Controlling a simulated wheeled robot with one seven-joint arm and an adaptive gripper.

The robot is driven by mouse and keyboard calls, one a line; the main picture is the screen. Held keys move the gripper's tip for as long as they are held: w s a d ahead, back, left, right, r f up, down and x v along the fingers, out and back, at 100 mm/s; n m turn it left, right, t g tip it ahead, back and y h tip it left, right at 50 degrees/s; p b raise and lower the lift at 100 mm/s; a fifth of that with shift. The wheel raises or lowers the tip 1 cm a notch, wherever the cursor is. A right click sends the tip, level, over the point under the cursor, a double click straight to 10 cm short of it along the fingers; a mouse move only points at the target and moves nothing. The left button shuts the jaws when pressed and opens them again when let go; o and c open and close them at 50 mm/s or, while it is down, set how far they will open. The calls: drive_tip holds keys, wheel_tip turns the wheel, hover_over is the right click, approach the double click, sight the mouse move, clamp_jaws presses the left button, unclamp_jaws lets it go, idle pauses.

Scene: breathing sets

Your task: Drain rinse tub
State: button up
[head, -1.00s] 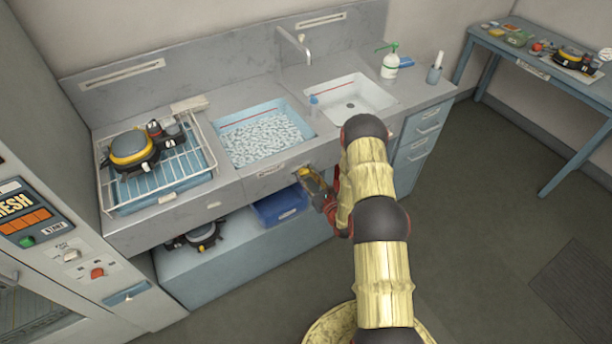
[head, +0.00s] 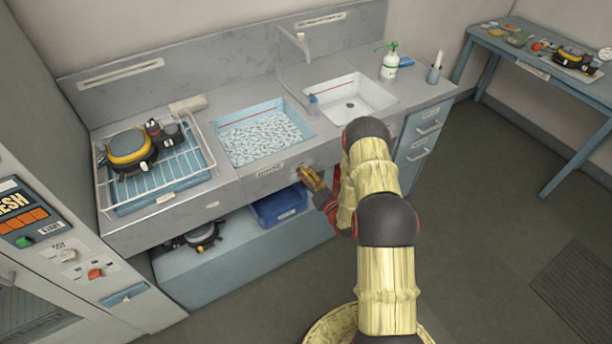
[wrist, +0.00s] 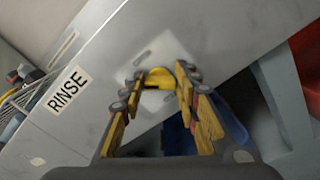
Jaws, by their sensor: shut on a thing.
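The rinse tub (head: 228,153) is a blue basin set in the counter, with rippled water in it and a red line along its inner wall. A RINSE label (wrist: 68,90) is on the counter front below it. A yellow drain handle (wrist: 159,75) sits on that front beside the label. My gripper (head: 304,173) is at the front below the tub, and its fingers (wrist: 158,88) are shut on the yellow handle. The handle's far side is hidden by the fingers in the head view.
A white sink (head: 375,99) is to the right of the tub. A wire rack (head: 193,172) with a mask set stands left. A blue bin (head: 277,210) is on the shelf below. A side table (head: 483,45) is far right, with open floor in front.

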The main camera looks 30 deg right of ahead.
drive_tip(key=shift+m, duration=0.5)
drive_tip(key=o, duration=1.2)
drive_tip(key=shift+c, duration=0.2)
drive_tip(key=s, duration=1.2)
drive_tip(key=shift+d, duration=0.25)
